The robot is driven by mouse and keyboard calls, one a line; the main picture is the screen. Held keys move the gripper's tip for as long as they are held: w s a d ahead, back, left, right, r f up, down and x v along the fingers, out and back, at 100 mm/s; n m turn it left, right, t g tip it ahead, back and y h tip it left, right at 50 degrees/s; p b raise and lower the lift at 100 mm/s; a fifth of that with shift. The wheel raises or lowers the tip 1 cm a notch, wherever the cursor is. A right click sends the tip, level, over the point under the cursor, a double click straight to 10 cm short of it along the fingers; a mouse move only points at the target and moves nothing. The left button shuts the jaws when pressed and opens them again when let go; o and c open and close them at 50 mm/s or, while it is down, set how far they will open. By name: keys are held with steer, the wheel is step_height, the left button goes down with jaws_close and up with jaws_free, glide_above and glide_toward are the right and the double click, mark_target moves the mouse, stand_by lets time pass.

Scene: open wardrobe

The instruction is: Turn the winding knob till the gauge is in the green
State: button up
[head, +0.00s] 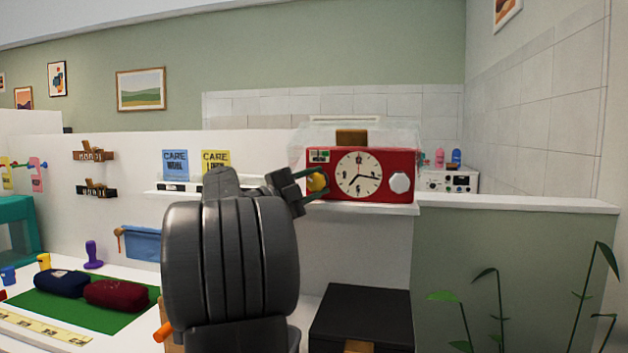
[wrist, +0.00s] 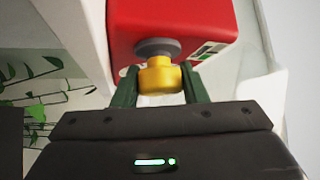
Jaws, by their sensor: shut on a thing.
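A red box (head: 340,193) with a round clock dial (head: 359,173) stands on a white ledge. The yellow winding knob (head: 317,182) is on its left part, and my gripper (head: 312,183) is shut on it. In the wrist view the yellow knob (wrist: 160,77) sits on a grey collar, with one green finger on each side. A small gauge (head: 319,156) with green on it is at the box's upper left. It also shows in part in the wrist view (wrist: 205,54). Its pointer is too small to read.
A white octagonal knob (head: 399,183) is on the box's right. A dark box (head: 362,315) is below. A plant (head: 500,310) stands at the lower right.

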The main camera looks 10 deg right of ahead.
stand_by(0.3)
steer(key=o, duration=1)
steer(key=v, duration=1.4)
steer(key=shift+d, duration=0.1)
